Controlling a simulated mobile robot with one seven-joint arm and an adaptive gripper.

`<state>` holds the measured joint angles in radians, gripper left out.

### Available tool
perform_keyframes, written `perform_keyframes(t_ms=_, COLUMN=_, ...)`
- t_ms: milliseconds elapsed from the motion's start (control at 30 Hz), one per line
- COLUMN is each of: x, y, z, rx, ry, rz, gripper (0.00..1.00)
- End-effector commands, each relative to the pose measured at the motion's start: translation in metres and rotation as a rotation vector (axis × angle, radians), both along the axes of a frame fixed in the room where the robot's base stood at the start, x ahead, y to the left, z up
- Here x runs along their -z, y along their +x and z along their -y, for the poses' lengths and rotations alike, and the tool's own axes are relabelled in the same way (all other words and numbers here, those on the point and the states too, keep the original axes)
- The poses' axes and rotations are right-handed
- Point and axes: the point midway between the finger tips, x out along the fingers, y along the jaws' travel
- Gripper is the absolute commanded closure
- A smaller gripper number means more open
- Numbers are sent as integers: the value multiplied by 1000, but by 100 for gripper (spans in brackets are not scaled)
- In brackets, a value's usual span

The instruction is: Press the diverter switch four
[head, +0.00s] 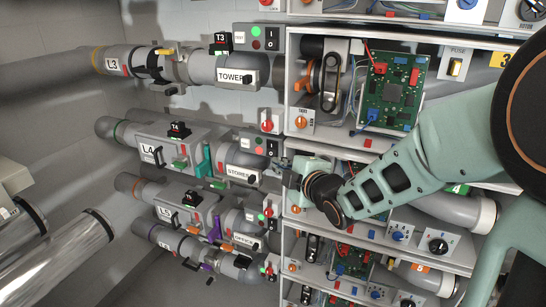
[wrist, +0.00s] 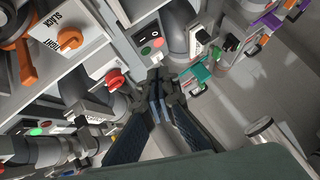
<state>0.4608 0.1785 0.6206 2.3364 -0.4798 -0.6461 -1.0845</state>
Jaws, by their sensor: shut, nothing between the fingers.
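The row marked L4 (head: 148,151) has a grey control box (head: 250,143) with indicator lights and a black rocker switch (head: 272,147) in the head view. I cannot read the number four on it. My gripper (head: 288,179) is just below and right of that box, beside the STORES label (head: 240,173). In the wrist view my gripper (wrist: 156,76) is shut and empty. Its tips point towards a control box (wrist: 151,45) with a red and a green light and a black rocker. Whether this is the L4 box, and whether the tips touch it, I cannot tell.
A red knob (wrist: 114,80) lies close left of the fingertips. A teal lever (head: 205,160) stands left of my gripper. Similar boxes sit above at TOWER (head: 231,78) and below at OFFICE (head: 244,239). Shelves with circuit boards (head: 392,90) crowd the right.

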Motion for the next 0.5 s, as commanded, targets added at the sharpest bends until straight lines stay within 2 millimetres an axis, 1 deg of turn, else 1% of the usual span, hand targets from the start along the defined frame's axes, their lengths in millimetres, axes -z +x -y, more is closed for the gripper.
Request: perform_keyframes(t_ms=500, x=22, y=67, z=-36, rx=-1, ry=3, rz=-3, gripper=100)
